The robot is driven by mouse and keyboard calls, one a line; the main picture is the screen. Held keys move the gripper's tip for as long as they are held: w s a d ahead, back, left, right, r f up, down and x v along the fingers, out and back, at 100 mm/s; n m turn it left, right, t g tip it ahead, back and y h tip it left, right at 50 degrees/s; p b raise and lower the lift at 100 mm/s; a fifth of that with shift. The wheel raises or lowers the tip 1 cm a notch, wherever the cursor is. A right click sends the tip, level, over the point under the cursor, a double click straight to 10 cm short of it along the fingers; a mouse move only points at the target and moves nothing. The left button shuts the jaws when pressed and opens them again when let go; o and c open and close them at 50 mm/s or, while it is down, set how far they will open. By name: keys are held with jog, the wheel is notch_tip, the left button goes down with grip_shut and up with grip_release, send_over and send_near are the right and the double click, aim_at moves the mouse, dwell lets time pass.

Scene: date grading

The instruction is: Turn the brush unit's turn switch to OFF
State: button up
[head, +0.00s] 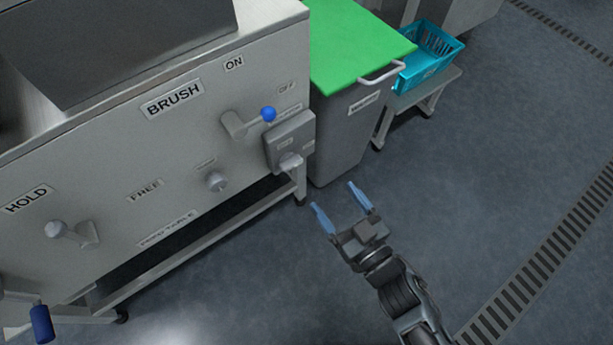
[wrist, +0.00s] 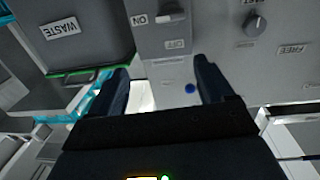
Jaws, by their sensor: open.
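The brush unit's turn switch (head: 290,161) is a grey knob on a small grey box (head: 294,133) at the right end of the steel panel. In the wrist view, upside down, the switch (wrist: 172,16) has its handle pointing to the ON label (wrist: 152,19). The OFF label (wrist: 175,44) sits a quarter turn away. My gripper (head: 341,199) is open and empty, apart from the box, to its lower right in the head view. In the wrist view its two dark fingers reach up below the box.
A lever with a blue ball (head: 268,114) juts out beside the box. A round knob (head: 216,181) and another lever (head: 58,229) are further left. A green-lidded waste bin (head: 345,130) and a teal basket (head: 430,55) stand to the right. The floor right is clear.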

jog(key=y+b, duration=0.1)
send_near(294, 166)
jog(key=w, duration=0.1)
jog(key=shift+n, duration=0.4)
jog(key=shift+a+b+x, duration=0.25)
jog(key=shift+b+x, duration=0.85)
jog(key=shift+x, duration=3.2)
jog(key=shift+s+r, duration=0.1)
jog(key=shift+s, duration=0.1)
jog(key=shift+c, duration=0.4)
jog(key=c, duration=1)
jog(key=shift+o, duration=0.2)
